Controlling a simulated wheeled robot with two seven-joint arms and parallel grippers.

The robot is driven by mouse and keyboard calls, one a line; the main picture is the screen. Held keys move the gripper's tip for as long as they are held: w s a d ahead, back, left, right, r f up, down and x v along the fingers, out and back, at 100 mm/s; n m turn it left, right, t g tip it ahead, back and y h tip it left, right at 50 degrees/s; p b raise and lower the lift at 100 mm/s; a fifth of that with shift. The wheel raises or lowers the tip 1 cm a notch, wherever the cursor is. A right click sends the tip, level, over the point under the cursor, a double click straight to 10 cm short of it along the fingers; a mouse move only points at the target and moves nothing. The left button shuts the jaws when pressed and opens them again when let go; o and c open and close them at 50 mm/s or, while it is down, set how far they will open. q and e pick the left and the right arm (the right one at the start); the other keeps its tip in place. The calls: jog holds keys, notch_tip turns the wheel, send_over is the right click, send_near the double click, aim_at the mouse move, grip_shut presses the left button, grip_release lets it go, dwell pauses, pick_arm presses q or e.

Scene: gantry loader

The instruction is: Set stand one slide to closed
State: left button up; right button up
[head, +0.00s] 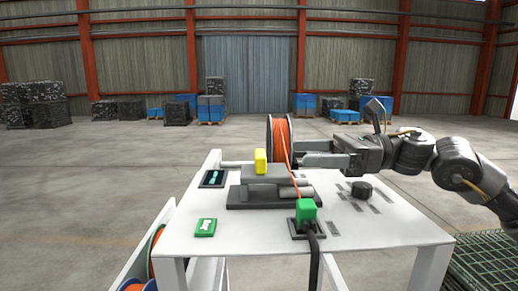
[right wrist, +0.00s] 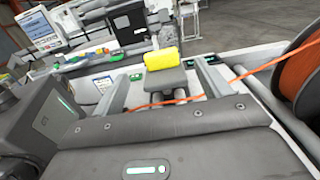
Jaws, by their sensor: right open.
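The slide on the white stand is a grey block (head: 268,176) with a yellow handle (head: 261,161) upright on its left part. It sits on a dark base (head: 255,198) with pale rods at its right. My right gripper (head: 308,153) reaches in from the right, its fingers pointing left toward the handle and apart from it. In the right wrist view the yellow handle (right wrist: 161,60) shows beyond and between the open fingers (right wrist: 163,78), nothing held. An orange cable crosses between the fingers. My left gripper is out of view.
An orange cable spool (head: 281,138) stands behind the slide; its cable runs down to a green plug (head: 306,210) at the front. A black knob (head: 361,189) is on the right of the white tabletop (head: 385,225). A dark panel with a teal light (head: 213,178) is at left.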

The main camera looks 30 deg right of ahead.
aim_at(261, 153)
jog(key=p+x, duration=0.1)
jog(key=x, duration=0.2)
jog(key=p+x, duration=0.1)
jog(key=x, duration=0.1)
jog(key=shift+a+r+p, duration=0.1)
jog(key=shift+r+p, duration=0.2)
jog(key=p+x, duration=0.1)
jog(key=x, duration=0.2)
jog(key=shift+w+a+f, duration=0.1)
jog(key=shift+a+f, duration=0.05)
jog(key=shift+a, duration=0.05)
jog(key=shift+w+a+f+p, duration=0.15)
jog(key=shift+w+a+p, duration=0.15)
jog(key=shift+a, duration=0.15)
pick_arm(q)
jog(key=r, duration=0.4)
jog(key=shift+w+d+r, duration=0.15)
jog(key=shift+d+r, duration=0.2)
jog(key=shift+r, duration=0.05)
pick_arm(e)
jog(key=shift+s, duration=0.1)
